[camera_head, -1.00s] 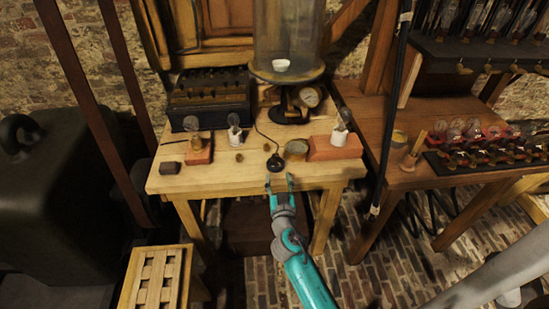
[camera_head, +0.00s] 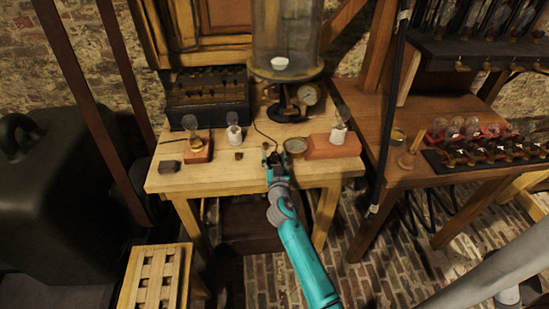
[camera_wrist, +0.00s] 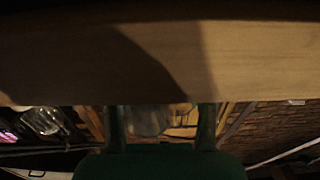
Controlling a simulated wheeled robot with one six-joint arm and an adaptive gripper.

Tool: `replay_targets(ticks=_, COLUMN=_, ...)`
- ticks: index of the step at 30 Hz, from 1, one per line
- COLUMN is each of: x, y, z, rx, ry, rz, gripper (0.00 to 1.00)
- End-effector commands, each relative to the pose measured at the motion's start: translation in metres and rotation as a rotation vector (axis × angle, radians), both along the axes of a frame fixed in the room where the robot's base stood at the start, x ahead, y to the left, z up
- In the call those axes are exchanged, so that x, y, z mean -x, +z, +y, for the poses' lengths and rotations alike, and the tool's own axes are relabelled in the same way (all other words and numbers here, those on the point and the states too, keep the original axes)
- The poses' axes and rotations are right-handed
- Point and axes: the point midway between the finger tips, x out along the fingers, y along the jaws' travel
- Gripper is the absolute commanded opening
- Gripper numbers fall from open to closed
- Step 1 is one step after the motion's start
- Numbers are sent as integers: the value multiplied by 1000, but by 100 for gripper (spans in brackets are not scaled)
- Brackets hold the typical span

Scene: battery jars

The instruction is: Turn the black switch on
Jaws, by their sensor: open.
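The black switch (camera_head: 272,158) sits near the front of the wooden table, at the end of a thin dark cord. It is now mostly hidden by my gripper, with only a dark part showing between and beyond the fingers. My gripper (camera_head: 273,163) is open at the switch, reaching in from the table's front edge. I cannot tell whether its fingers touch the switch. In the wrist view my gripper's two fingers (camera_wrist: 161,125) stand apart, with a blurred glassy shape between them; the switch is not clear there.
On the table (camera_head: 230,178), a round brass-rimmed piece (camera_head: 296,146) lies close to the right of my gripper. Bulbs stand on a left block (camera_head: 198,150) and a right block (camera_head: 334,146). A glass jar (camera_head: 285,35) stands behind. The front left of the table is mostly clear.

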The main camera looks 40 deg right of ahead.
Motion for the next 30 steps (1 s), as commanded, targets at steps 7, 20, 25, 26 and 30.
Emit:
replay_targets(ticks=7, x=0, y=0, z=0, rx=0, ry=0, rz=0, gripper=5)
replay_targets(ticks=20, x=0, y=0, z=1, rx=1, ry=-32, rz=0, gripper=0)
replay_targets(ticks=25, x=-1, y=1, z=2, rx=1, ry=-96, rz=0, gripper=0)
replay_targets(ticks=26, x=-1, y=0, z=2, rx=1, ry=-111, rz=0, gripper=0)
replay_targets(ticks=30, x=-2, y=1, z=2, rx=1, ry=-196, rz=-2, gripper=0)
